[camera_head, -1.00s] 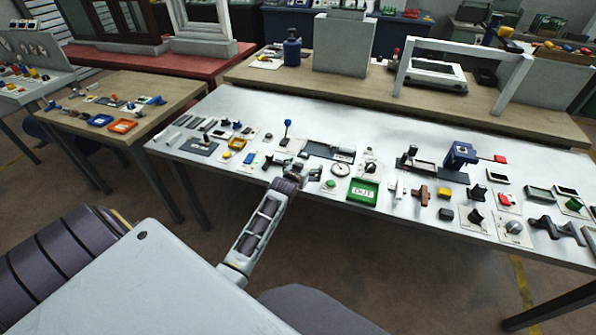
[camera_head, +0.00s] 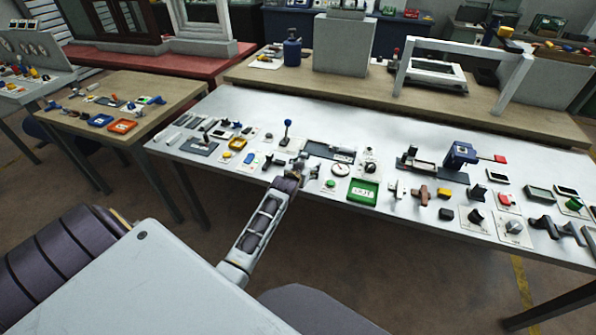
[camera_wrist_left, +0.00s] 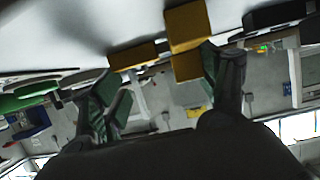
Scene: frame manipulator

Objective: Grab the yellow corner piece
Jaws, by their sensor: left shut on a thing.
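The yellow corner piece (camera_wrist_left: 187,30) shows in the left wrist view as an L-shaped yellow block, with one arm reaching left. In the head view my left gripper (camera_head: 297,168) is low over the front edge of the white table (camera_head: 330,115), left of the green tray. The held piece cannot be made out there, hidden by the gripper. My right gripper is not in view.
A green tray (camera_head: 362,191) and a round dial (camera_head: 340,169) lie just right of my left gripper. A blue-knobbed lever (camera_head: 287,132) stands behind it. Small parts crowd the table's front half. The back strip of the tabletop is clear.

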